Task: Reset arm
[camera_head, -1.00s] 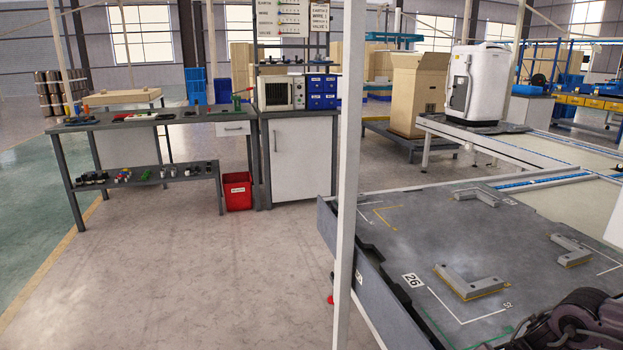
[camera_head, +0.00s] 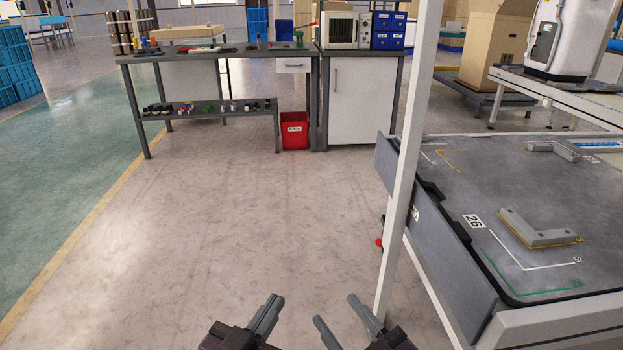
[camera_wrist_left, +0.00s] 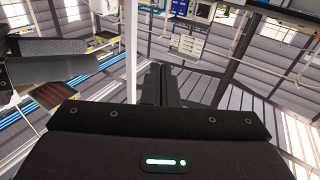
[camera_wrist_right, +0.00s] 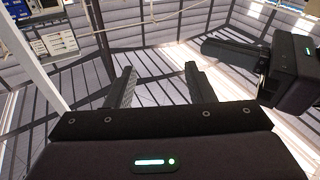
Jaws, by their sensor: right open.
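My left gripper (camera_head: 275,302) shows at the bottom of the head view with its two fingers together and nothing visible between them. Its fingers also meet in the left wrist view (camera_wrist_left: 160,72). My right gripper (camera_head: 336,309) is just to its right, with fingers spread apart and empty; the gap is clear in the right wrist view (camera_wrist_right: 160,70). The two grippers are side by side and apart. Most of both arms is out of the head view.
A white post (camera_head: 405,150) stands to the right of my right gripper. Beyond it is a grey worktable (camera_head: 480,185) with an L-shaped bracket (camera_head: 537,229). A workbench (camera_head: 200,56), a white cabinet (camera_head: 362,102) and a red bin (camera_head: 294,131) stand ahead. The floor (camera_head: 240,210) between is clear.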

